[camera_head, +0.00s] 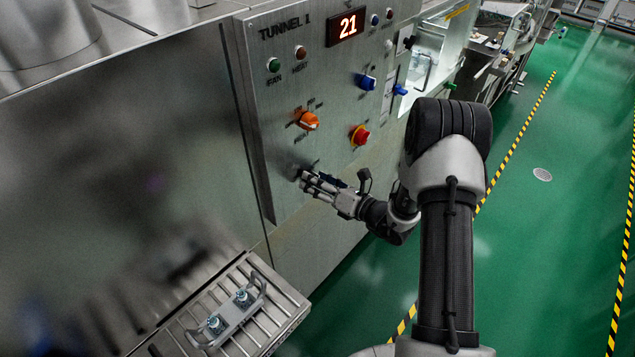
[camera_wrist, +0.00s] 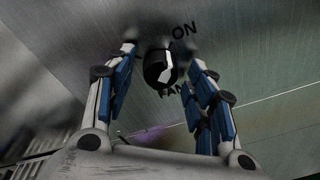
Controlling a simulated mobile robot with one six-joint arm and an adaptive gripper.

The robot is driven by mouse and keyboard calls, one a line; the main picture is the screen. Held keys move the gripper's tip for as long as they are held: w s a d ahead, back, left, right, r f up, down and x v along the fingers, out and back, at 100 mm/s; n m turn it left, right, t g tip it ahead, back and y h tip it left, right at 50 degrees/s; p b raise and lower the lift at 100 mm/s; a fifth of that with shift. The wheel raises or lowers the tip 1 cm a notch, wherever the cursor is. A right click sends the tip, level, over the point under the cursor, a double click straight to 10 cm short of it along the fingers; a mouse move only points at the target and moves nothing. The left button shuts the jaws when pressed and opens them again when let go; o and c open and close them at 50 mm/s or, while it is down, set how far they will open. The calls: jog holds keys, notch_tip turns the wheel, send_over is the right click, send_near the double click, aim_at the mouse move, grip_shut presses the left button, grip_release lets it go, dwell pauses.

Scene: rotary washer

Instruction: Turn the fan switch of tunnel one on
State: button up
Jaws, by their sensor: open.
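The Tunnel 1 panel (camera_head: 285,85) is a grey metal plate with several switches and a red display. In the wrist view the fan switch (camera_wrist: 160,67) is a black round knob with a white pointer, with "ON" printed to its upper right and "FAN" below it. My gripper (camera_wrist: 163,60) is open, with one finger on each side of the knob; I cannot tell whether either finger touches it. In the head view my gripper (camera_head: 303,180) is at the panel's lower part and hides the fan switch.
Above my gripper are an orange switch (camera_head: 308,121) and a red knob on yellow (camera_head: 359,135). A blue switch (camera_head: 367,83) sits higher. A roller conveyor (camera_head: 285,305) with a metal rack (camera_head: 236,312) stands at lower left. Green floor (camera_head: 560,200) is open at right.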

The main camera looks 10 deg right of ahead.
jog(key=v, duration=1.2)
dwell(0.4)
